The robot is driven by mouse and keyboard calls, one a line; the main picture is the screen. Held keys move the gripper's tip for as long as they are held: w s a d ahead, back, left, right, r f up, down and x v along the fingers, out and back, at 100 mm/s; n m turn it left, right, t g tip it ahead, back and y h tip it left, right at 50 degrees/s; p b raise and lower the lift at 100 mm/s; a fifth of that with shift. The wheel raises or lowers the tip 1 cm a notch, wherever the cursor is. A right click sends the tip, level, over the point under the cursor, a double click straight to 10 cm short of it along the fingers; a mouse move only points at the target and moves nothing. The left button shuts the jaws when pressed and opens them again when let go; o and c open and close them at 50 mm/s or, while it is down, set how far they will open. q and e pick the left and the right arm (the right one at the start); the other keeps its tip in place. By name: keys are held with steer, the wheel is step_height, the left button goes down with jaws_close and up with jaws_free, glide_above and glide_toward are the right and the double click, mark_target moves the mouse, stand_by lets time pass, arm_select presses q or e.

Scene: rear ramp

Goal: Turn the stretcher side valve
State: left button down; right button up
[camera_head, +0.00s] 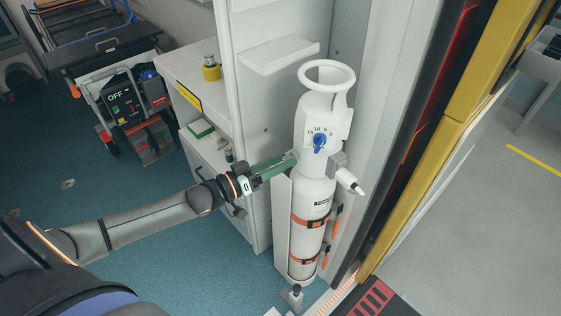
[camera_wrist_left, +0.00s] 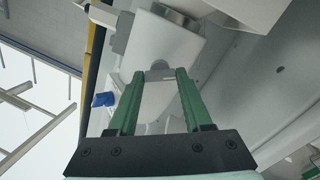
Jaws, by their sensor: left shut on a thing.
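A white oxygen cylinder (camera_head: 313,193) stands upright against the cabinet in the head view, with a ring handle on top. A blue dial knob (camera_head: 319,144) with numbers faces me. My left gripper (camera_head: 293,160) reaches in from the left, its green fingers at the cylinder's upper left side. In the left wrist view the fingers stand either side of a small grey piece, the side valve (camera_wrist_left: 159,74), and are shut on it. Most of this valve is hidden in the head view. The blue knob also shows in the left wrist view (camera_wrist_left: 104,99). My right gripper is not in view.
A grey fitting with a white handle (camera_head: 350,181) sticks out on the cylinder's right. Orange straps (camera_head: 310,222) hold the cylinder. A white shelf (camera_head: 278,54) juts out behind it. A stretcher (camera_head: 105,45) stands at the back left; the blue floor between is mostly clear.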

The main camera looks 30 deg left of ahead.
arm_select(q)
steer(key=shift+m, duration=0.4)
steer(key=m, duration=2.2)
steer(key=shift+m, duration=0.4)
steer(key=shift+c, duration=1.6)
jaws_free()
steer(key=v, duration=1.2)
steer(key=shift+s, duration=0.25)
steer(key=shift+a, duration=0.15)
